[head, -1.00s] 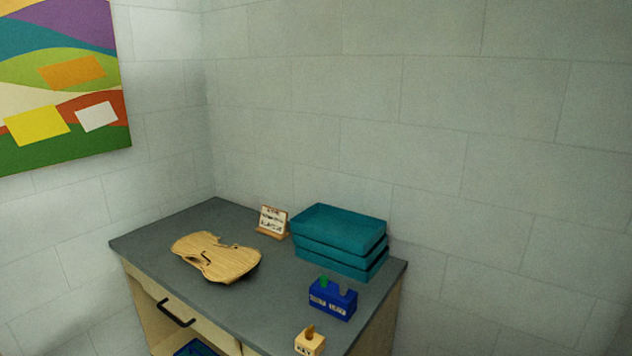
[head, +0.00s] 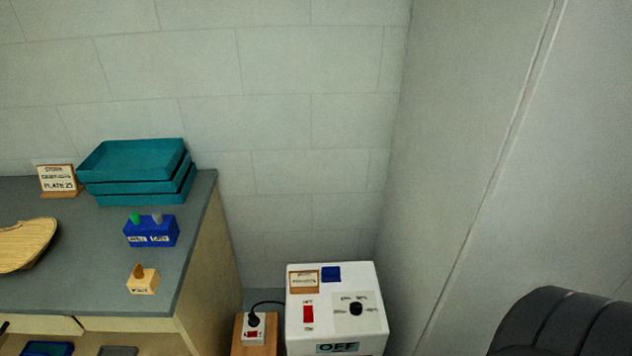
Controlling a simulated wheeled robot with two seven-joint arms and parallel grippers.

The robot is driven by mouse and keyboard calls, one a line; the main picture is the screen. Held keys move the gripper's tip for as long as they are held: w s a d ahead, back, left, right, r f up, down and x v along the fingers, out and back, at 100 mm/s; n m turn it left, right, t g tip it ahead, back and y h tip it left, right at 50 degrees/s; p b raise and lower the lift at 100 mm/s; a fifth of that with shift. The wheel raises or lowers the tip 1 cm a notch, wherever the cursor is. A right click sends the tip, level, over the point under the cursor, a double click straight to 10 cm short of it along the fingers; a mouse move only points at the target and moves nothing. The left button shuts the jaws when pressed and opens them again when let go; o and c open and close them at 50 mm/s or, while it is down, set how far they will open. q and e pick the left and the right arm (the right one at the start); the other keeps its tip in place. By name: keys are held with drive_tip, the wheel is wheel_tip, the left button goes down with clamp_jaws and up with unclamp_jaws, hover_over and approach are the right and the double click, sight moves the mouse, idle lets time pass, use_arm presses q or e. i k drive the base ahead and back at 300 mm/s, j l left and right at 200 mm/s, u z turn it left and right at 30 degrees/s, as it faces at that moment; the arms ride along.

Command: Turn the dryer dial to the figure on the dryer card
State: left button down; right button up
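The dryer appears to be the white box (head: 300,340) at the bottom centre of the head view, right of the bench. A round black dial (head: 356,309) sits on a pale plate on its top, with small marks around it too blurred to read. A small wood-framed card (head: 304,281) is at the top's back left; its writing is too small to read. A red switch (head: 308,312) is left of the dial. The front label (head: 338,347) reads OFF. Neither gripper is in view.
The grey bench (head: 90,225) holds stacked teal trays (head: 133,161), a card stand (head: 58,180), a blue block (head: 152,231), a small wooden block (head: 142,281) and a violin plate (head: 25,243). A socket box (head: 254,330) with a black plug stands beside the dryer. A dark rounded object (head: 565,325) is at lower right.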

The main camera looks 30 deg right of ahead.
sight(356, 307)
drive_tip(key=k+z, duration=0.15)
drive_tip(key=z, duration=0.35)
drive_tip(key=k+l+z, duration=0.15)
drive_tip(key=z, duration=0.3)
